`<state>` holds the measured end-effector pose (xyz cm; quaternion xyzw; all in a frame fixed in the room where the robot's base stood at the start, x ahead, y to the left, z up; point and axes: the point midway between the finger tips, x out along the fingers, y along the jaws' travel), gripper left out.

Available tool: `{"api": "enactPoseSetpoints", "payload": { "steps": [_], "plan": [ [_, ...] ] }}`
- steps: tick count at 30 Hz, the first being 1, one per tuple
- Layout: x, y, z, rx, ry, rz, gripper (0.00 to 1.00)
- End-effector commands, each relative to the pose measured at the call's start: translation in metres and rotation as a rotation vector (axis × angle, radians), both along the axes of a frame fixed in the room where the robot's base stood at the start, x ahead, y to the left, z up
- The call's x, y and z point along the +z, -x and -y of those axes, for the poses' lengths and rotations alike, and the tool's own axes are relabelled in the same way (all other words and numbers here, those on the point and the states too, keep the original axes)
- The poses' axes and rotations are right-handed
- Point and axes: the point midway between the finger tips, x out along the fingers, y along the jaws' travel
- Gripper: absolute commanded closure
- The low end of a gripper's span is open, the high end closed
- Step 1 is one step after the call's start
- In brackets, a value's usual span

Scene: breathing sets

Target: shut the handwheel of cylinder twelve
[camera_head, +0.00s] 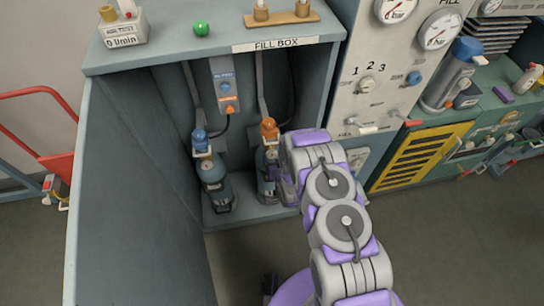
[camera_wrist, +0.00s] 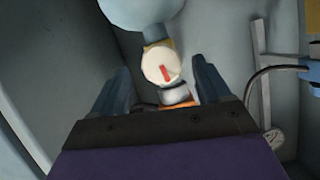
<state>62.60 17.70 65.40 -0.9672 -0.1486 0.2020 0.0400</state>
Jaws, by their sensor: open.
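Two dark blue cylinders stand in the fill box (camera_head: 130,115). The left cylinder (camera_head: 214,183) has a blue handwheel (camera_head: 199,136). The right cylinder (camera_head: 264,170) has an orange handwheel (camera_head: 269,127). I cannot read a number twelve on either one. My arm reaches to the right cylinder and partly covers it in the head view. In the wrist view my gripper (camera_wrist: 163,68) is open. A white round dial with a red mark (camera_wrist: 162,68) shows between the fingers. A pale blue rounded body (camera_wrist: 143,12) is above it, and an orange part (camera_wrist: 178,106) is below, partly hidden by the gripper.
The box walls stand close on both sides. A green ball (camera_head: 201,28) sits on the box top. A gauge panel (camera_head: 385,70) stands at the right.

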Motion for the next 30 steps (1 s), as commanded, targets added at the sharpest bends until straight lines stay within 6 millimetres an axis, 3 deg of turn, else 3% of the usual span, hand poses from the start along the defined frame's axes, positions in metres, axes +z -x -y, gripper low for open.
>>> {"api": "enactPoseSetpoints", "payload": {
  "steps": [9,21,30],
  "plan": [
    [-0.014,-0.028,-0.012,0.002,0.002,0.001,0.23],
    [-0.015,-0.032,-0.012,0.001,0.001,-0.001,0.24],
    [-0.015,-0.032,-0.013,0.001,0.002,-0.001,0.53]
  ]
}}
